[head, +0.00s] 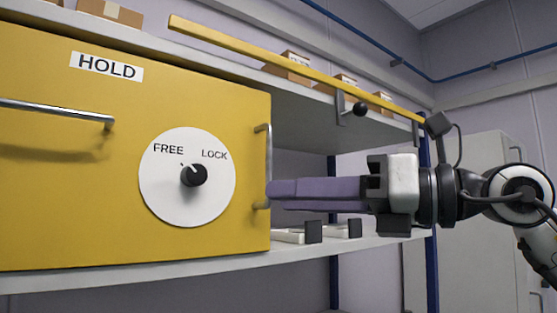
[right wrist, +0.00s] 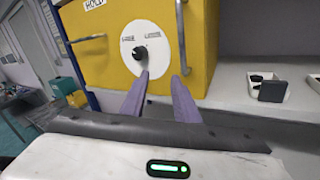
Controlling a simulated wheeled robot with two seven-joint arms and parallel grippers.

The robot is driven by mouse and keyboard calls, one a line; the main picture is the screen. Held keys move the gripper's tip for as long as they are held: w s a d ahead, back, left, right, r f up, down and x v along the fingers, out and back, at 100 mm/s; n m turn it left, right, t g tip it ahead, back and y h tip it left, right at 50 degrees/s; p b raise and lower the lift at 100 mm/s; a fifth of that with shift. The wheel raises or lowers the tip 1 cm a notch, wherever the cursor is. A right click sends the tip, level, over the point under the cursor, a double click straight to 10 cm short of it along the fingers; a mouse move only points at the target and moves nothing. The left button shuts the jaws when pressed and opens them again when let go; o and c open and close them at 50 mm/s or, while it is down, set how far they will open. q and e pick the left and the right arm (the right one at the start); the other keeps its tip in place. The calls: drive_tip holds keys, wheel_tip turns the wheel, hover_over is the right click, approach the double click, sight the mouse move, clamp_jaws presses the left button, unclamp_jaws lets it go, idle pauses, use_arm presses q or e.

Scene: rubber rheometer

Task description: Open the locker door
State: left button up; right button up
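The yellow locker (head: 80,200) shows a HOLD label and a white dial plate (head: 160,205) marked FREE and LOCK. The black knob (head: 194,175) has its white mark pointing up, slightly left. A vertical metal handle (head: 263,140) is on the locker's right edge; it also shows in the right wrist view (right wrist: 181,35). My right gripper (head: 272,196) points left at the handle's lower half. In the right wrist view its purple fingers (right wrist: 160,76) are apart with nothing between them. The right fingertip is near the handle's lower end; contact is unclear. My left gripper is out of view.
A horizontal metal bar handle (head: 55,111) is on the locker's front. A yellow bar (head: 290,65) with a black ball knob (head: 360,109) runs above the shelf. Cardboard boxes (head: 288,66) stand on top. White and black items (head: 297,236) lie on the lower shelf (head: 150,275) behind my gripper.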

drive_tip(key=s+d+r+t+h, duration=0.1)
drive_tip(key=d+r+t+h, duration=0.3)
drive_tip(key=r, duration=0.4)
drive_tip(key=w+a+y+p, duration=0.1)
drive_tip(key=w+a+p, duration=0.2)
drive_tip(key=w+a, duration=0.3)
drive_tip(key=shift+w+a, duration=0.2)
drive_tip(key=shift+w, duration=0.1)
clamp_jaws()
